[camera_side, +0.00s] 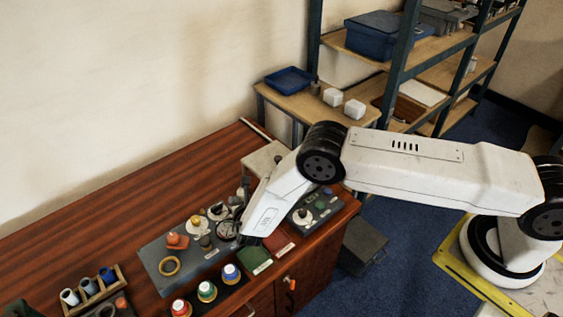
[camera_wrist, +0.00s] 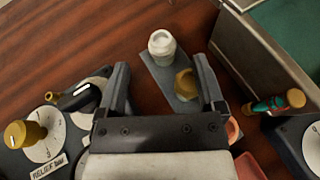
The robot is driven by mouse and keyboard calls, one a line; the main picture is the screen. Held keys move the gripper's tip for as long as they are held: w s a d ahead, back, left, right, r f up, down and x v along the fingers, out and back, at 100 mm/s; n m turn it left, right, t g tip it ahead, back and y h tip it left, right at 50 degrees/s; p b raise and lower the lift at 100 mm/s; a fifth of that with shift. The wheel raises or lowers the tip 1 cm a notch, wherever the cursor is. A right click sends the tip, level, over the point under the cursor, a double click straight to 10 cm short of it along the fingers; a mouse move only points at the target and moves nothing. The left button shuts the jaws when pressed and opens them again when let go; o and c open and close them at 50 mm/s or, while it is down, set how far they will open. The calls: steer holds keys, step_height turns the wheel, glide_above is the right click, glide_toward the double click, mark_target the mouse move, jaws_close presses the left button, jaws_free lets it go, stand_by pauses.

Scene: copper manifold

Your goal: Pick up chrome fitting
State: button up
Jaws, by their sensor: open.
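The chrome fitting appears to be the pale, silvery capped cylinder (camera_wrist: 162,44) standing upright on a narrow grey strip (camera_wrist: 160,72) in the wrist view. A brass-coloured fitting (camera_wrist: 186,86) stands close to it, nearer my right finger. My gripper (camera_wrist: 161,66) is open and empty, its two fingers spread to either side of these fittings in the picture. The chrome fitting shows just beyond the fingertips and I see no contact. In the side view my gripper (camera_side: 230,229) is low over the grey panel, and I cannot make out the chrome fitting there.
A grey panel (camera_side: 152,262) with dials and knobs lies below my gripper. An orange-copper part (camera_wrist: 233,130) is by the right finger. A green-lined grey box (camera_wrist: 238,48) and a red-green item (camera_wrist: 276,102) are at right. The wooden bench (camera_side: 90,210) is clear behind.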

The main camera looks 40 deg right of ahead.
mark_target(242, 191)
steer(key=shift+x, duration=2.05)
steer(key=shift+d+r, duration=0.1)
jaws_close()
